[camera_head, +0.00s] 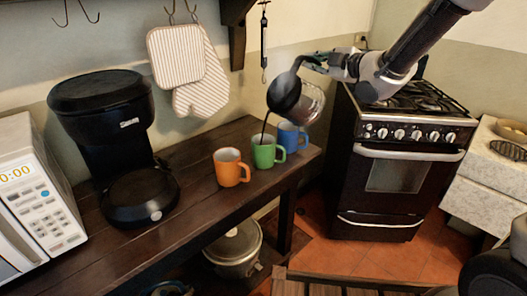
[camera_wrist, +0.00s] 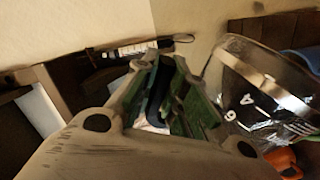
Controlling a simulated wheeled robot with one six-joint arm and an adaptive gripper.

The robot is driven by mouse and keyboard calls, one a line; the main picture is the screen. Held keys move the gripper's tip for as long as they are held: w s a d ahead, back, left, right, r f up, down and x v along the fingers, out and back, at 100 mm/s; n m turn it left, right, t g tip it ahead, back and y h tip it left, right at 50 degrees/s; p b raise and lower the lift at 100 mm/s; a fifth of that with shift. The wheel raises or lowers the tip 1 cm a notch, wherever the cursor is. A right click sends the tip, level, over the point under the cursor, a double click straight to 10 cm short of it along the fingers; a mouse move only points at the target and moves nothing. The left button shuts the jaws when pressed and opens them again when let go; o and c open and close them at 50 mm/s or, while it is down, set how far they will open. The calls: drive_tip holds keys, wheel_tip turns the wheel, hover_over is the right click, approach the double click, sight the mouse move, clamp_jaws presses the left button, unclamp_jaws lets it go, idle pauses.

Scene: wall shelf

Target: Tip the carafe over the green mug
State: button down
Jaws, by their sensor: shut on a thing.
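The glass carafe (camera_head: 310,103), with a dark lid, is tilted steeply in the head view. A thin dark stream runs from its lower left side down to the green mug (camera_head: 264,153). The green mug stands upright on the dark wooden table, between an orange and a blue mug. My gripper (camera_head: 318,63) is shut on the carafe's handle, above and to the right of the green mug. In the wrist view the green-padded fingers (camera_wrist: 176,98) are close together and the carafe (camera_wrist: 262,88) is at the right. The green mug's inside is hard to see.
The orange mug (camera_head: 230,168) and blue mug (camera_head: 291,137) stand close on either side. A black coffee maker (camera_head: 108,115) and a microwave (camera_head: 42,205) fill the left of the table (camera_head: 195,205). Striped mitts (camera_head: 200,92) hang behind. A stove (camera_head: 400,170) stands right.

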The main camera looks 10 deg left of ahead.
drive_tip(key=shift+s+a+r, duration=0.1)
drive_tip(key=shift+a+r, duration=0.1)
idle(1.0)
drive_tip(key=w+d+f+m+y+b, duration=0.1)
drive_tip(key=w+d+f+m+b, duration=0.1)
drive_tip(key=w+d+f+m, duration=0.1)
drive_tip(key=w+d+f+m+y+b, duration=0.1)
drive_tip(key=w+d+f+m+b, duration=0.2)
drive_tip(key=f+m, duration=0.4)
drive_tip(key=shift+w+d+f, duration=0.75)
drive_tip(key=shift+d+f, duration=0.45)
drive_tip(key=shift+f, duration=0.1)
